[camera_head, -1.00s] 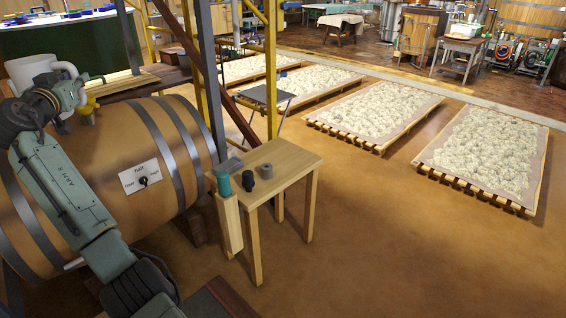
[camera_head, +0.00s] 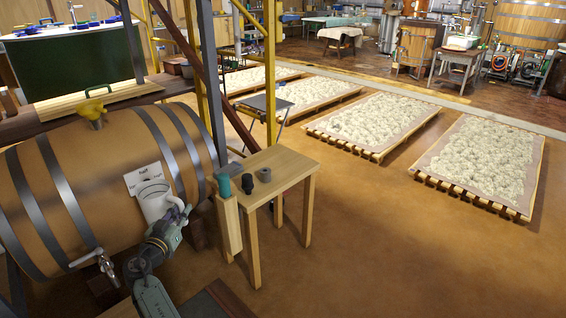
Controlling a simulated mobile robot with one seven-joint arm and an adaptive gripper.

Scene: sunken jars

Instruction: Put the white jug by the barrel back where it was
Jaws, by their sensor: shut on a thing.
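The white jug (camera_head: 153,206) is in front of the right part of the wooden barrel (camera_head: 110,152), with its open top facing up, roughly upright. Its handle (camera_head: 180,209) is on its right side. My gripper (camera_head: 175,225) is shut on the handle, and its fingertips are hard to make out. The jug covers part of the white sign (camera_head: 146,178) on the barrel. I cannot tell whether anything supports the jug from below.
A yellow funnel (camera_head: 93,112) sits on top of the barrel, and a metal tap (camera_head: 97,259) sticks out at its lower front. A small wooden table (camera_head: 283,168) with dark pieces stands close on the right. Yellow and grey posts rise behind.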

